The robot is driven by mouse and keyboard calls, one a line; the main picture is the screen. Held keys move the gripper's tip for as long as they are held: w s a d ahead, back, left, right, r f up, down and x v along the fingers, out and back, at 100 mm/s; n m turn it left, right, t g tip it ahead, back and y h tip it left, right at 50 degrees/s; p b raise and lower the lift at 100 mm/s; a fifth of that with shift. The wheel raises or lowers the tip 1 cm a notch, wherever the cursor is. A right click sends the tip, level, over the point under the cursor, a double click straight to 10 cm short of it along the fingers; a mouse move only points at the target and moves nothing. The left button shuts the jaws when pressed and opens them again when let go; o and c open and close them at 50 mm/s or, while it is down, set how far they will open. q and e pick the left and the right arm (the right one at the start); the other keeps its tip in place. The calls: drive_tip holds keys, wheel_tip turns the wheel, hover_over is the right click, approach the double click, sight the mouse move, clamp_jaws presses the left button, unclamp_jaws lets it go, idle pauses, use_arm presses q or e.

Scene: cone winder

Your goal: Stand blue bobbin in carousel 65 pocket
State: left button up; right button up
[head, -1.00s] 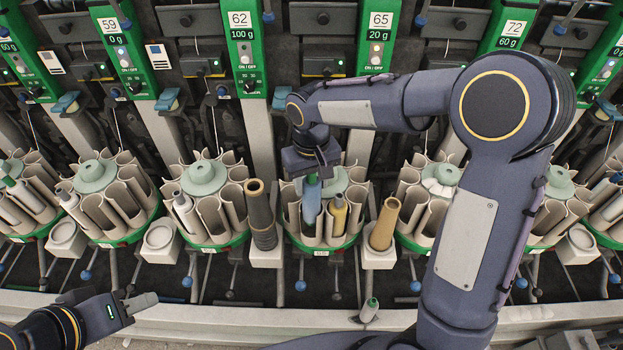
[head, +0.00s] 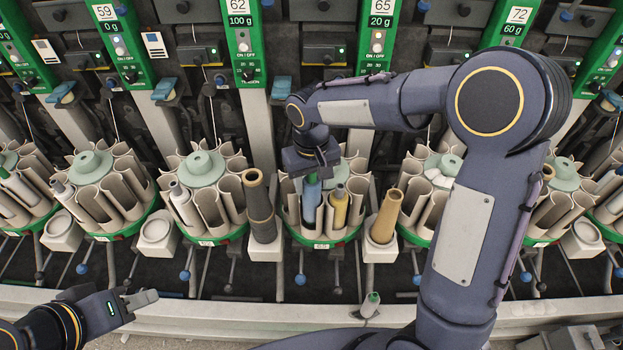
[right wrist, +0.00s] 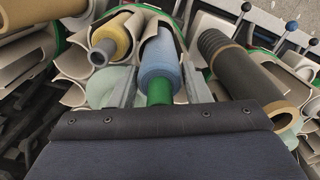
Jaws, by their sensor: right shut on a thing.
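The blue bobbin (head: 311,203) with a green tip stands in a front pocket of the carousel (head: 322,242) below the 65 panel (head: 377,40). It also shows in the right wrist view (right wrist: 160,65), with its lower part inside a curved pocket wall. My right gripper (head: 312,176) is above it, shut on the green tip (right wrist: 160,92), with a grey finger on each side. A yellow bobbin (head: 340,207) stands in the pocket to its right. My left gripper (head: 140,300) is at the lower left, away from the carousels; its jaw gap cannot be made out.
A dark ribbed cone (head: 259,208) stands left of the carousel and a tan cone (head: 386,217) stands right of it. Neighbouring carousels (head: 205,200) line the row. A small grey-green bobbin (head: 370,305) leans at the front rail.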

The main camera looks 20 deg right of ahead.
drive_tip(key=shift+f+b, duration=1.05)
drive_tip(key=shift+f, duration=0.65)
drive_tip(key=o, duration=1)
drive_tip(key=shift+c, duration=0.2)
wheel_tip(320, 180, up, 8)
drive_tip(key=shift+f, duration=0.25)
drive_tip(key=shift+r, duration=0.2)
